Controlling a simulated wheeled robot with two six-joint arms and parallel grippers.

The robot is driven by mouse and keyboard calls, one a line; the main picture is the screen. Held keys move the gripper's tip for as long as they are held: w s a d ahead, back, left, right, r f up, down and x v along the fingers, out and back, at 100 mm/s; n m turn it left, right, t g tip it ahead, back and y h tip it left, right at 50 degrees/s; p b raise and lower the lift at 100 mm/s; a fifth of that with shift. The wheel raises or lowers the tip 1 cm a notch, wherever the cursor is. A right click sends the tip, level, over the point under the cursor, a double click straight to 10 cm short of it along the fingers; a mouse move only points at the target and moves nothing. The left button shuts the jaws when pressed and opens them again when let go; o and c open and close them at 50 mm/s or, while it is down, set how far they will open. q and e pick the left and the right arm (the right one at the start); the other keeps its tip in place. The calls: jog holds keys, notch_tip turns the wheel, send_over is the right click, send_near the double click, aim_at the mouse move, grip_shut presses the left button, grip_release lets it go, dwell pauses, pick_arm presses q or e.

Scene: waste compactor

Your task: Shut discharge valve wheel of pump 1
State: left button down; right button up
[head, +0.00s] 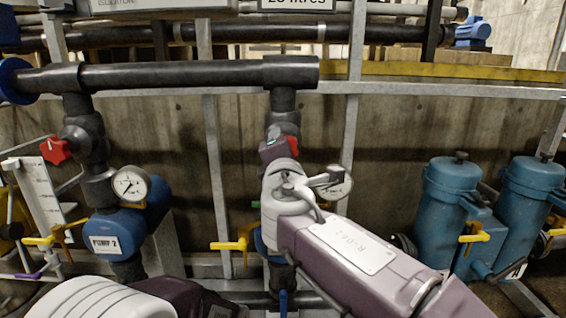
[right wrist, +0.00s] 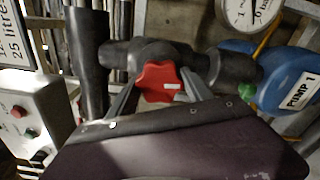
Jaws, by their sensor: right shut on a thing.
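The red discharge valve wheel of pump 1 (right wrist: 160,83) sits on a black pipe fitting in the right wrist view. My right gripper (right wrist: 155,92) has its two grey fingers on either side of the wheel and is shut on it. In the head view my right gripper (head: 281,146) reaches up to the valve, and only a bit of red shows past it. The blue pump 1 (right wrist: 295,82) carries its label at the right of the wrist view. My left arm shows low in the head view; its gripper's fingertips cannot be made out.
Pump 2 (head: 118,228) stands at the left with its own red wheel (head: 56,151) and a pressure gauge (head: 131,184). Yellow lever handles (head: 233,243) stick out low. Blue-green filter housings (head: 452,200) stand at the right. A black pipe (head: 180,75) runs above.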

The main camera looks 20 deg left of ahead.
jog(key=m+b, duration=0.3)
jog(key=m, duration=0.1)
jog(key=shift+f+m, duration=0.15)
jog(key=shift+m, duration=0.15)
jog(key=m+b, duration=0.2)
jog(key=m, duration=0.1)
jog(key=shift+m, duration=0.4)
jog(key=m+b, duration=0.1)
jog(key=m, duration=0.3)
jog(key=shift+b, duration=0.35)
jog(key=m+b, duration=0.1)
jog(key=m, duration=0.4)
jog(key=shift+r, duration=0.2)
jog(key=m+b, duration=0.1)
jog(key=m, duration=0.3)
jog(key=shift+d+m, duration=0.1)
jog(key=shift+m, duration=0.2)
jog(key=m+b, duration=0.1)
jog(key=m, duration=0.4)
jog(key=shift+d, duration=0.1)
jog(key=m, duration=0.5)
jog(key=shift+w+m, duration=0.1)
jog(key=shift+m, duration=2.5)
